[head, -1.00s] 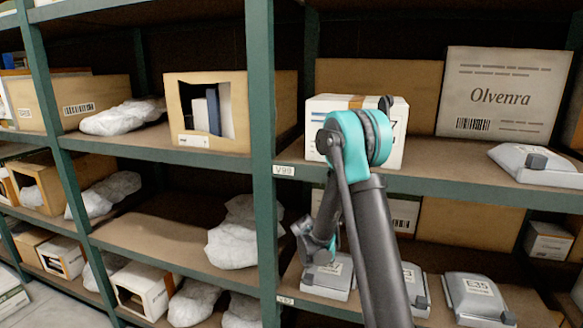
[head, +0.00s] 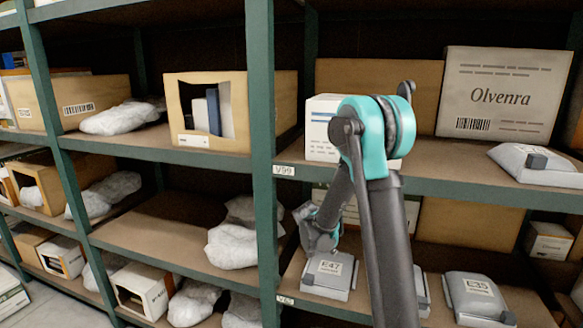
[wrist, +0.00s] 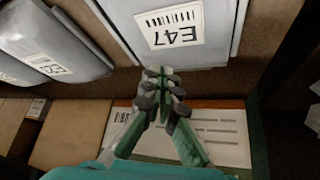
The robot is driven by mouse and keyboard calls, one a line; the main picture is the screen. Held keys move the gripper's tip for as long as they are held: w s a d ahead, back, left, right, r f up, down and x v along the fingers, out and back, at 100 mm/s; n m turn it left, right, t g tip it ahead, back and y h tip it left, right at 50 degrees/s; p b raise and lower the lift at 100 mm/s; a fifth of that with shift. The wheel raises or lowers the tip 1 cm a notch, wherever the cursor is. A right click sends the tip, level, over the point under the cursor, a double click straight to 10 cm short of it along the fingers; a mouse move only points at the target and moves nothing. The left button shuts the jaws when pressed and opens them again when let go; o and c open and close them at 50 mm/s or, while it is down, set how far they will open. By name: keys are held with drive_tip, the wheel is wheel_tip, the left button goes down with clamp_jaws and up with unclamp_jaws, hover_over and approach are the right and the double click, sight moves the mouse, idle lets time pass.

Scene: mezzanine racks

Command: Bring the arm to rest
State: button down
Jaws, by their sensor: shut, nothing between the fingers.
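My arm rises in front of the rack in the head view and bends down at its teal joint. My gripper (head: 320,245) hangs at the lower shelf, just above the grey package labelled E47 (head: 329,276). In the wrist view my gripper (wrist: 163,75) has its fingertips together with nothing between them. The E47 package (wrist: 185,35) lies just beyond the fingertips there; I cannot tell whether they touch it.
A green rack post (head: 262,160) stands close left of my gripper. A white box (head: 322,128) sits on the shelf above, partly behind my arm. Package E35 (head: 476,297) lies to the right. The shelf bay left of the post has bare room (head: 150,235).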

drive_tip(key=s+d+r+n+y, duration=0.1)
drive_tip(key=s+n, duration=0.3)
drive_tip(key=s, duration=1.1)
drive_tip(key=s+d+r+n+y, duration=0.2)
drive_tip(key=s+d+n+y, duration=0.1)
drive_tip(key=s, duration=1.2)
drive_tip(key=shift+r+n+y, duration=0.3)
drive_tip(key=shift+n+y, duration=0.2)
drive_tip(key=shift+n, duration=0.7)
